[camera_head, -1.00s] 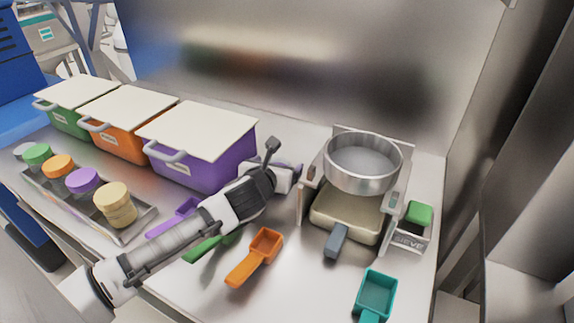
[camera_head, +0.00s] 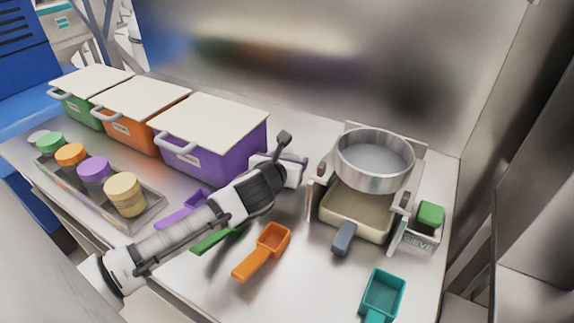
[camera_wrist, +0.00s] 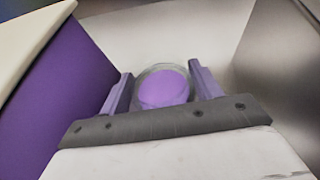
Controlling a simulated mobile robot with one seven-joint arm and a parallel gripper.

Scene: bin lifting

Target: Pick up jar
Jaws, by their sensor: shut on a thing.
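My gripper (camera_head: 290,170) is on the worktop just right of the purple bin. In the wrist view my gripper (camera_wrist: 160,88) has its two fingers on either side of a round, clear-walled jar (camera_wrist: 164,86) with purple inside, and is shut on it. The head view hides this jar behind my gripper. Other jars stand in the metal tray at the left: a green-topped jar (camera_head: 50,143), an orange-topped jar (camera_head: 71,156), a purple-topped jar (camera_head: 95,171) and a pale yellow jar (camera_head: 125,195).
Lidded bins line the back: green (camera_head: 84,108), orange (camera_head: 128,132), purple (camera_head: 222,150). A sieve stand with a round metal pan (camera_head: 374,160) is right of my gripper. An orange scoop (camera_head: 262,250) and a teal scoop (camera_head: 383,293) lie in front.

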